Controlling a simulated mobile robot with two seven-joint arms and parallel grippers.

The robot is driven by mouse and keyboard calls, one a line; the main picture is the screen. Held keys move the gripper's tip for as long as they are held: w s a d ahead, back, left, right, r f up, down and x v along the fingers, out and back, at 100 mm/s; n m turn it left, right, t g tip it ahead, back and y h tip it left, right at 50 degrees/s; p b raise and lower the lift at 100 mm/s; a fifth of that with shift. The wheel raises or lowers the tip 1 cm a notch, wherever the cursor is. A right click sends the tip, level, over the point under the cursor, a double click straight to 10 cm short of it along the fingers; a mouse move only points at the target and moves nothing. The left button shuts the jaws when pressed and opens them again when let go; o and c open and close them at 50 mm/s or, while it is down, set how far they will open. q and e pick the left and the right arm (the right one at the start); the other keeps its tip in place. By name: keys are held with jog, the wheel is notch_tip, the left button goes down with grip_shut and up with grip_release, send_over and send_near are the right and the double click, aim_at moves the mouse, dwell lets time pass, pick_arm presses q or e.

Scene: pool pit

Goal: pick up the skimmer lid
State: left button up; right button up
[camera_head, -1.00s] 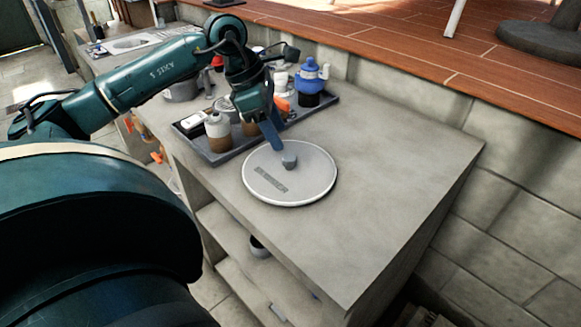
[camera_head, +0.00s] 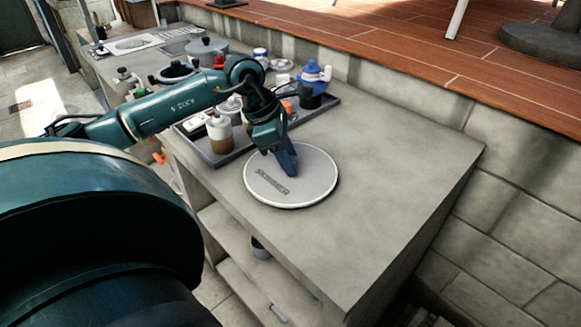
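The skimmer lid (camera_head: 307,186) is a round, light grey disc with dark lettering, lying flat on the grey counter (camera_head: 390,180). My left gripper (camera_head: 287,172) points down over the back part of the lid, with its blue finger low at the place of the lid's small grey knob. The knob is hidden behind the gripper. I cannot tell whether the fingers are apart or closed on the knob. My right gripper is not in view.
A dark tray (camera_head: 318,107) with bottles and a blue-topped container (camera_head: 311,76) stands just behind the lid. A grey pot (camera_head: 207,50) stands farther back. The counter is clear right of the lid, and a stone wall (camera_head: 500,190) runs along its right side.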

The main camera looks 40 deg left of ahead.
pick_arm(q)
grip_shut()
notch_tip(320, 180, up, 10)
jog(key=shift+p, duration=0.35)
dwell(0.4)
